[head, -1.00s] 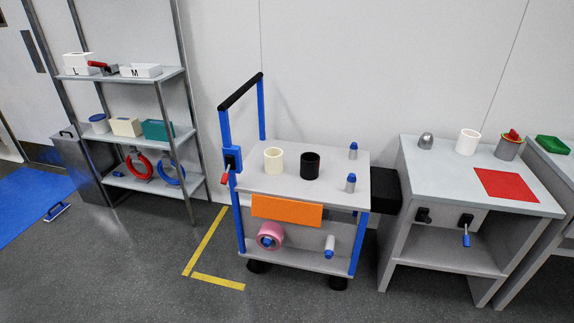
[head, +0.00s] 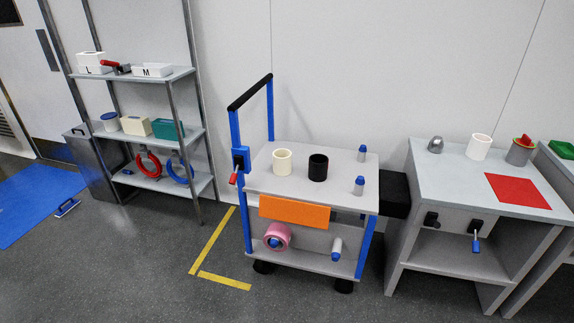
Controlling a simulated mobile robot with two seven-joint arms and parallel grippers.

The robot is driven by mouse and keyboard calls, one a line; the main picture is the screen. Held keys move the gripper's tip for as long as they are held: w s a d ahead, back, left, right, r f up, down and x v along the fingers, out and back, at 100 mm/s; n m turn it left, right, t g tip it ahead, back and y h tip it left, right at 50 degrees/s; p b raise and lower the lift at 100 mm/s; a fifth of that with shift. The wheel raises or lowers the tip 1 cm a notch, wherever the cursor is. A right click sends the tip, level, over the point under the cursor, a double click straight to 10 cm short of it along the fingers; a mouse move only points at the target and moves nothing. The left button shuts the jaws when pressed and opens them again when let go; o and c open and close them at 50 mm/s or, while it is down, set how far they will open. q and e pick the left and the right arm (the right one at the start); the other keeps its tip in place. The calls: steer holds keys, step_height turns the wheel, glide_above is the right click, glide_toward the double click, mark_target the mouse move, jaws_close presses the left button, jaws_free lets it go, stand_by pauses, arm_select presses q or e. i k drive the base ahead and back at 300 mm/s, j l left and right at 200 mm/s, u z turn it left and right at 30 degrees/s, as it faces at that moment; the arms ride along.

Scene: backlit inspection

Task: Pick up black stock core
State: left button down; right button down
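The black stock core (head: 318,168) is a short black cylinder standing upright on the top shelf of the blue-and-grey cart (head: 300,188). A cream core (head: 282,162) of similar size stands just left of it, with a gap between them. Two small blue-capped bottles (head: 359,187) stand to its right near the cart's right edge. Neither of my grippers shows in the head view.
The cart has a tall blue handle (head: 236,125) on its left and an orange panel (head: 294,212) in front. A grey table with a red sheet (head: 517,190) stands right. A shelf rack (head: 150,140) stands left. Floor in front is clear.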

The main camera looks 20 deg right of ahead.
mark_target(318, 168)
steer(key=i+l+z, duration=0.2)
steer(key=i, duration=0.25)
steer(key=i+j+z, duration=0.5)
steer(key=i+j, duration=0.15)
steer(key=i+j+z, duration=0.15)
steer(key=j, duration=0.25)
steer(key=i+j+z, duration=0.15)
steer(key=j, duration=0.3)
steer(key=i+j+z, duration=0.2)
steer(key=j, duration=0.2)
steer(key=k, duration=0.1)
